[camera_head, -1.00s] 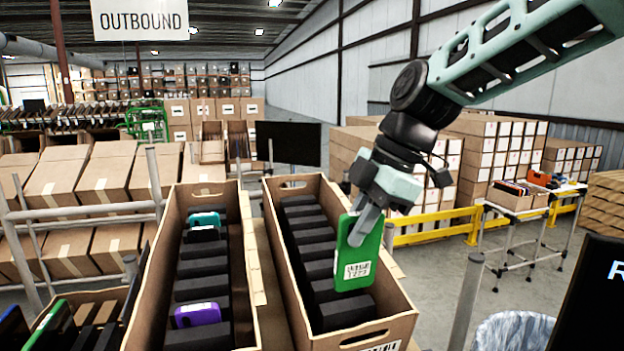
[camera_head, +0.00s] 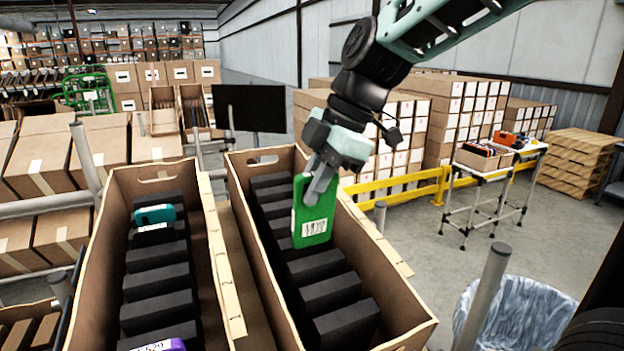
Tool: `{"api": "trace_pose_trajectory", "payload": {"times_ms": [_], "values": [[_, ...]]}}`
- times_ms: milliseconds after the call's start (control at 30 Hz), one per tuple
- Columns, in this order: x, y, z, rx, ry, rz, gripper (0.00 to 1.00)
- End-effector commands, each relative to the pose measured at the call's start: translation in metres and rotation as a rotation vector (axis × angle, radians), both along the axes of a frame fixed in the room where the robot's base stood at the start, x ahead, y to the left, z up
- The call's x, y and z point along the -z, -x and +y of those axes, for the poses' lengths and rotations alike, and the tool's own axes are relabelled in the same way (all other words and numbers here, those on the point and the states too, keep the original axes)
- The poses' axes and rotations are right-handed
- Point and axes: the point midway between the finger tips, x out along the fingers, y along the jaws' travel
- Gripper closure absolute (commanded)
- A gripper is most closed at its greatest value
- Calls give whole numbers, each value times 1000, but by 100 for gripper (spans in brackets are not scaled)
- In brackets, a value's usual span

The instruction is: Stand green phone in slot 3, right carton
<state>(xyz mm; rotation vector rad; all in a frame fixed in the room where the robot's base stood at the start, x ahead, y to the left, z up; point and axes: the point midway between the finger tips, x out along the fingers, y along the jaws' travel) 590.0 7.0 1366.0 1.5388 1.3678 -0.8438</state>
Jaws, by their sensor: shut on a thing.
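The green phone (camera_head: 313,222) is upright, with a white barcode label facing me. My gripper (camera_head: 318,185) is shut on its upper part. The phone is over the right carton (camera_head: 408,325), its lower end down near the black foam dividers (camera_head: 316,267) around the middle of the row. Whether its bottom edge is inside a slot or just above the dividers I cannot tell. The right carton is open-topped and tilted, with a row of black dividers and no other phone visible in it. The slot behind the phone is partly hidden.
The left carton (camera_head: 221,300) holds a teal phone (camera_head: 154,214) near its far end and a purple phone (camera_head: 168,345) near its front. A grey post (camera_head: 483,295) and a lined bin (camera_head: 520,318) stand at right. A dark monitor (camera_head: 250,108) is behind the cartons.

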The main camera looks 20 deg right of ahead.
Motion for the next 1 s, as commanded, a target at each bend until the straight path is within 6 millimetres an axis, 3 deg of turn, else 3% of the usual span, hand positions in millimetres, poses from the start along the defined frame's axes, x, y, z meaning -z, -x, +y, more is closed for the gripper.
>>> {"api": "trace_pose_trajectory", "payload": {"times_ms": [1000], "values": [[69,-12,0,0,-1,0,100]]}}
